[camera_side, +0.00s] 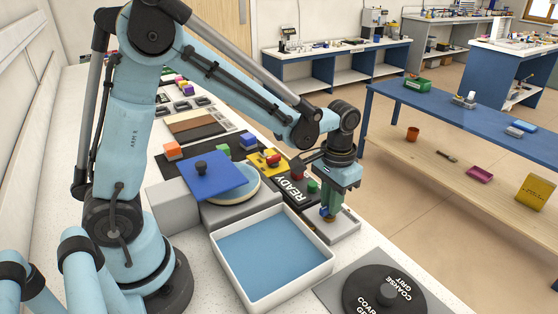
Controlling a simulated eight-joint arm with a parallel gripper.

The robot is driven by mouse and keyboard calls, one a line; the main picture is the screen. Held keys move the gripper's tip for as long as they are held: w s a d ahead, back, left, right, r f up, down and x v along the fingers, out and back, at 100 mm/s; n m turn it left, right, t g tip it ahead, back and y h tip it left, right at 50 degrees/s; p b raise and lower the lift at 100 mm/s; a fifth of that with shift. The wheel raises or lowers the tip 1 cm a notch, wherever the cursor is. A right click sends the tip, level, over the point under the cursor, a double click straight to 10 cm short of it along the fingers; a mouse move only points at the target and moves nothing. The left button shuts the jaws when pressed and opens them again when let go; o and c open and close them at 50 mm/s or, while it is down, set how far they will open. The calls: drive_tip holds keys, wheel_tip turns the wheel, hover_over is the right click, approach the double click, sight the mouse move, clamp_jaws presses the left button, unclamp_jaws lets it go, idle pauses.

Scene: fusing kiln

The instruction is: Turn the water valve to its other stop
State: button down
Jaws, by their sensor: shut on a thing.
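The water valve (331,220) stands on a pale grey plate (345,229) to the right of the white-rimmed water tray. A small blue part, apparently its handle, and a brass-coloured part below it show under my gripper. My gripper (328,209) points straight down over the valve, its green-grey fingers shut on the blue handle. The fingers hide much of the handle, so I cannot tell which stop it points to.
A white tray of blue water (240,283) lies just left of the valve. A black COARSE GRIT disc (384,293) is in front. Behind are a READY panel (291,187) with red and green buttons and a blue lid (215,176) with a black knob.

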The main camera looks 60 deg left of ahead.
drive_tip(key=c, duration=1.1)
unclamp_jaws()
drive_tip(key=shift+r, duration=0.1)
wheel_tip(320, 180, up, 12)
drive_tip(key=s+a+f+t, duration=0.2)
drive_tip(key=s+a+t, duration=0.2)
drive_tip(key=s+t, duration=0.3)
drive_tip(key=shift+s+f, duration=0.4)
drive_tip(key=shift+s, duration=1.05)
